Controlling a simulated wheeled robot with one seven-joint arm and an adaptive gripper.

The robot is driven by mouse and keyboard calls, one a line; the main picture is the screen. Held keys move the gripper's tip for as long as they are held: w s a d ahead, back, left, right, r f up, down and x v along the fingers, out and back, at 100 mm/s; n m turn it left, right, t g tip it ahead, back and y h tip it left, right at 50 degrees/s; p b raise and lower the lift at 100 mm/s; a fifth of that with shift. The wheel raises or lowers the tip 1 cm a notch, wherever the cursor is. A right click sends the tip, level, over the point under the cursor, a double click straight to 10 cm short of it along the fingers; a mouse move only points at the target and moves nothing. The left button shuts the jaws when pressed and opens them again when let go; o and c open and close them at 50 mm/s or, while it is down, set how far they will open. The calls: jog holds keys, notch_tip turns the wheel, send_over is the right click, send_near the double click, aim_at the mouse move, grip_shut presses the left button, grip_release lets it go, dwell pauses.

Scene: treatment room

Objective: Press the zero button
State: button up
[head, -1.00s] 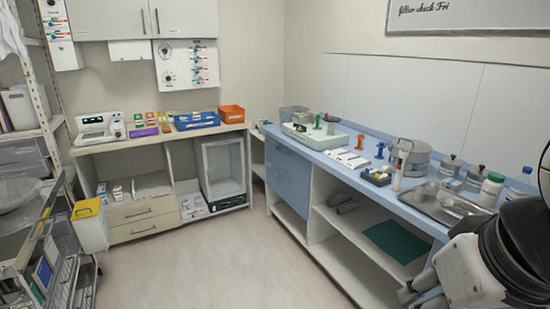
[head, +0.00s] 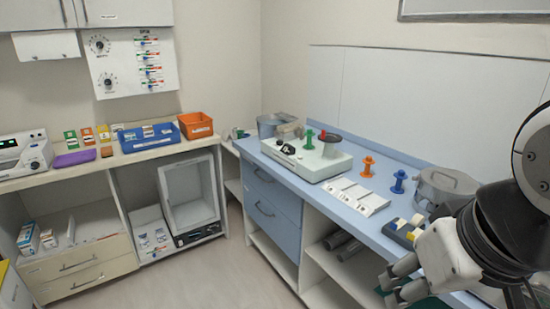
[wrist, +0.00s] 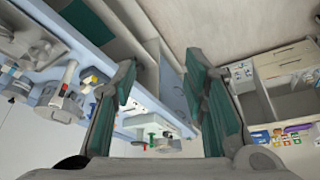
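No button marked zero can be made out. A pale green boxy device (head: 308,157) stands on the blue counter, with a dark knob on its front and green and red posts and a dark round piece on top. A white device (head: 24,154) with a lit green display and a dark dial stands on the left bench, cut by the picture's left edge. My gripper (head: 388,287) is at the lower right, in front of the blue counter, away from both devices. In the wrist view my gripper (wrist: 160,82) has its green-padded fingers apart, with nothing between them.
The blue counter (head: 275,160) also holds a white flat panel (head: 352,198), orange (head: 367,166) and blue (head: 398,182) spools and a grey lidded pot (head: 445,188). Blue (head: 147,138) and orange (head: 195,125) bins stand on the left bench. The floor (head: 205,280) between them is clear.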

jog(key=shift+w, duration=0.35)
jog(key=shift+c, duration=0.2)
